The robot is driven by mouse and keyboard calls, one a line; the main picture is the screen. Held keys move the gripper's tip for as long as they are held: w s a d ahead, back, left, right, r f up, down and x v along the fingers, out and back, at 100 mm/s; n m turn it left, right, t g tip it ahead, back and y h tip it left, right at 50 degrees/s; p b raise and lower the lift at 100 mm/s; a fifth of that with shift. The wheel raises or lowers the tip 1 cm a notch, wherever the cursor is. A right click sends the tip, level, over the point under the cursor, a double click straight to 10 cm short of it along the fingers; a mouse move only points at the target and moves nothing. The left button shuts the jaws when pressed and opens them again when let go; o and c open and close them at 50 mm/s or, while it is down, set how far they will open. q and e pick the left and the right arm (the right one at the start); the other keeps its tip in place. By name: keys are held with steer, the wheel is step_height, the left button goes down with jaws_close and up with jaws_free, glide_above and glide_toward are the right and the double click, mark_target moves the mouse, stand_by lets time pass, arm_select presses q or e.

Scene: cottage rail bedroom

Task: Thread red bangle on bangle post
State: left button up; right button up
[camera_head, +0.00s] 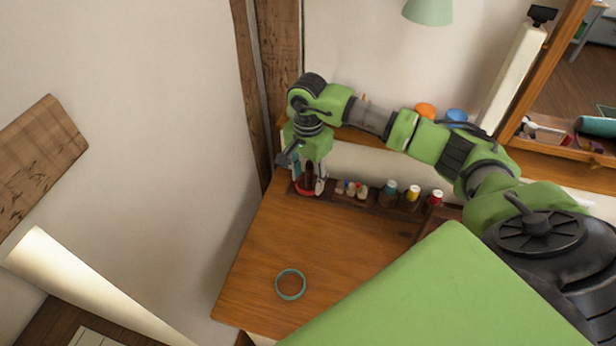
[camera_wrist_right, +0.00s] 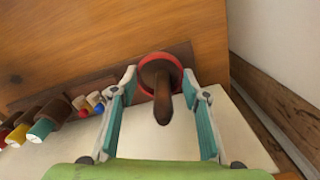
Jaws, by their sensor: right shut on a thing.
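The red bangle (camera_head: 305,192) is at the far left end of the dark wooden rack at the back of the desk. My right gripper (camera_head: 308,188) points down there and is shut on the bangle, with one finger on each side of it. In the right wrist view the red bangle (camera_wrist_right: 178,70) lies between the teal fingertips (camera_wrist_right: 160,76). The dark brown bangle post (camera_wrist_right: 163,105) stands between the fingers with its rounded tip towards the camera, and the bangle is around it, low down. I cannot tell whether the bangle touches the base. My left gripper is not in view.
A teal bangle (camera_head: 290,284) lies on the desk (camera_head: 335,250) towards the front. Small pegs and several colour-capped bottles (camera_head: 412,192) stand along the rack to the right of the post. A wall (camera_wrist_right: 275,50) is close beside the post. The desk middle is clear.

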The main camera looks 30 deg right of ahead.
steer(key=o, duration=1.1)
step_height(320, 180, up, 12)
stand_by(0.7)
